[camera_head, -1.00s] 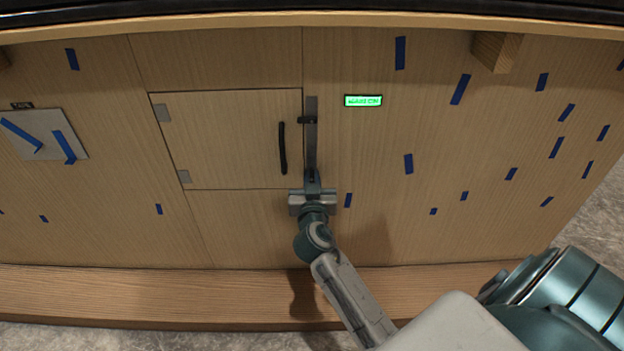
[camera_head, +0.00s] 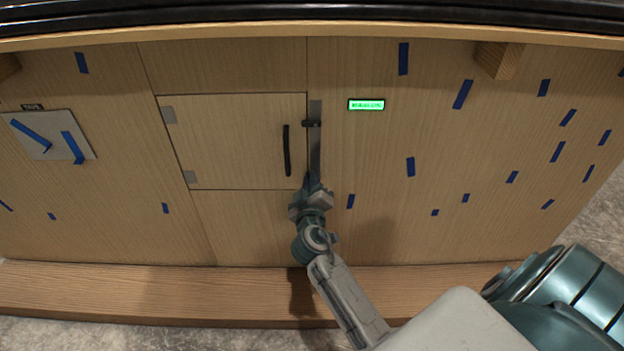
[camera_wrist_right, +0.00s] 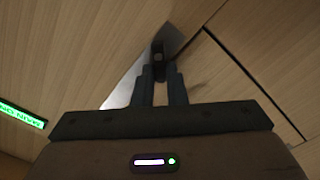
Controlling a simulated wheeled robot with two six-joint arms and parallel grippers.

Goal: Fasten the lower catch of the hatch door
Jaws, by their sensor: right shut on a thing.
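The square wooden hatch door (camera_head: 235,140) is closed flush in the panel, with a black vertical handle (camera_head: 287,150) near its right edge. A grey metal strip (camera_head: 316,150) runs down beside that edge. The dark upper catch (camera_head: 312,123) lies crosswise at the strip. My right gripper (camera_head: 311,182) is at the strip's lower end, by the door's lower right corner. In the right wrist view its fingers (camera_wrist_right: 159,78) are shut on the small dark lower catch (camera_wrist_right: 158,50). The gripper looks turned relative to the door seam. The fingers hide part of the catch. My left gripper is out of view.
A lit green display (camera_head: 366,105) sits right of the hatch. Blue tape strips dot the panel, and a grey plate (camera_head: 80,150) is at the left. A wooden block (camera_head: 499,60) juts out at upper right. A wooden ledge (camera_head: 150,292) runs along the bottom.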

